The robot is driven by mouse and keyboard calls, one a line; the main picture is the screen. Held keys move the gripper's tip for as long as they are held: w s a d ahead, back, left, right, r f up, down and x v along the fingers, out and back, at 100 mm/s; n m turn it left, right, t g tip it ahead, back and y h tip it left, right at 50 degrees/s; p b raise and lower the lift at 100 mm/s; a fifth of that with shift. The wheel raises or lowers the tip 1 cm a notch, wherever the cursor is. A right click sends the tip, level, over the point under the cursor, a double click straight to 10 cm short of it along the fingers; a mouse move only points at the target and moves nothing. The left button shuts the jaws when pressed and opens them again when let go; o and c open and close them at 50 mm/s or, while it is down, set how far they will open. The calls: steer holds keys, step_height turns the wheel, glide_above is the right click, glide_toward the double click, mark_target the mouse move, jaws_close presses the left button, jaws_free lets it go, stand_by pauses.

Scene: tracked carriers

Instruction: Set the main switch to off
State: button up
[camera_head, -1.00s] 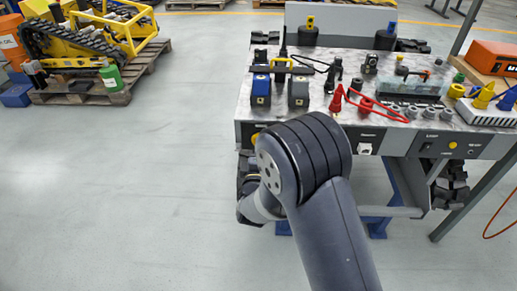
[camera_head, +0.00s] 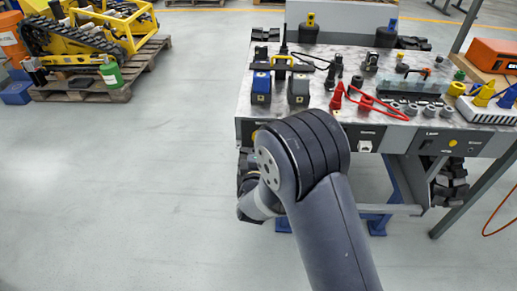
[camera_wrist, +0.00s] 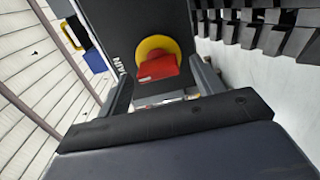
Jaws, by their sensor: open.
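The main switch is a red handle (camera_wrist: 157,68) on a round yellow plate, set in a dark panel (camera_wrist: 118,22) with a partly hidden white label. The wrist view shows my gripper (camera_wrist: 161,72) open, with one finger on each side of the red handle. I cannot tell whether the fingers touch it. The handle's wide face lies roughly across the picture, and its setting cannot be read.
Black tracks (camera_wrist: 260,28) run close to the gripper's right.

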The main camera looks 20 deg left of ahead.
steer(key=v, duration=1)
steer(key=shift+s+p, duration=0.35)
steer(key=shift+s, duration=0.05)
steer(key=shift+w, duration=0.1)
steer(key=x, duration=1)
steer(key=shift+w+b, duration=0.35)
steer(key=shift+b, duration=0.1)
